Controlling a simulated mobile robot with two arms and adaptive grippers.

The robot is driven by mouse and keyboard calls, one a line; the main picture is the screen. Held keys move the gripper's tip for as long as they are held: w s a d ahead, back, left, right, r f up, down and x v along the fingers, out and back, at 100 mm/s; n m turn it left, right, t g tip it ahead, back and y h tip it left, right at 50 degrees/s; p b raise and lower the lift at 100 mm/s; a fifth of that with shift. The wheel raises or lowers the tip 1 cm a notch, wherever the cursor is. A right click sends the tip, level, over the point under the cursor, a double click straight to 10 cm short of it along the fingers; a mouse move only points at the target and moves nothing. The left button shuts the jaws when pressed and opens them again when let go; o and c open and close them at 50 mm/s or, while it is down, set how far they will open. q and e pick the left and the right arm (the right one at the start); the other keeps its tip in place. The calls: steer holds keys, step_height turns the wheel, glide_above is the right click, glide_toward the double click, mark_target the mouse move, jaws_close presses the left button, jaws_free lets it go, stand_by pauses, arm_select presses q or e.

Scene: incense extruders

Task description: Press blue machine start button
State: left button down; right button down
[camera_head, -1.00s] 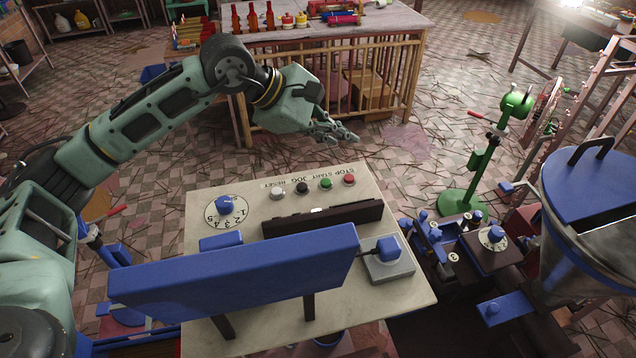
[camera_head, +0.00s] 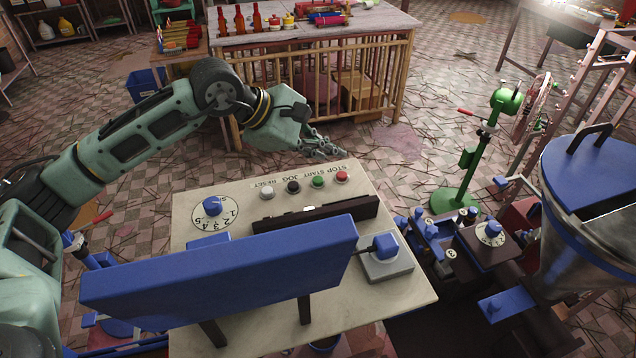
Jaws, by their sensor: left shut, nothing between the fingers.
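The blue machine's cream panel (camera_head: 220,265) fills the lower middle of the head view. Along its far edge is a row of buttons: white (camera_head: 267,193), black (camera_head: 293,187), green (camera_head: 318,181) and red (camera_head: 342,177). The printed labels read upside down: STOP, START, JOG, RESET; START is by the green button. My left gripper (camera_head: 330,150) is shut and empty. In the picture it is just above the green and red buttons, beyond the panel's far edge, apart from them. My right gripper is not in view.
A blue raised bar (camera_head: 225,275) spans the panel's near part, with a dark strip (camera_head: 315,214) behind it. A numbered dial (camera_head: 212,207) is at left, a blue switch (camera_head: 385,247) at right. A blue-lidded hopper (camera_head: 600,170) and green fan stand (camera_head: 465,160) are at right.

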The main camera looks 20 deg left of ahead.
mark_target(318, 181)
arm_select(q)
step_height(318, 181, down, 4)
steer(key=b, duration=0.2)
steer(key=shift+b, duration=0.35)
steer(key=shift+f, duration=0.2)
stand_by(0.4)
stand_by(0.5)
steer(key=shift+f+b, duration=0.4)
steer(key=shift+b, duration=0.4)
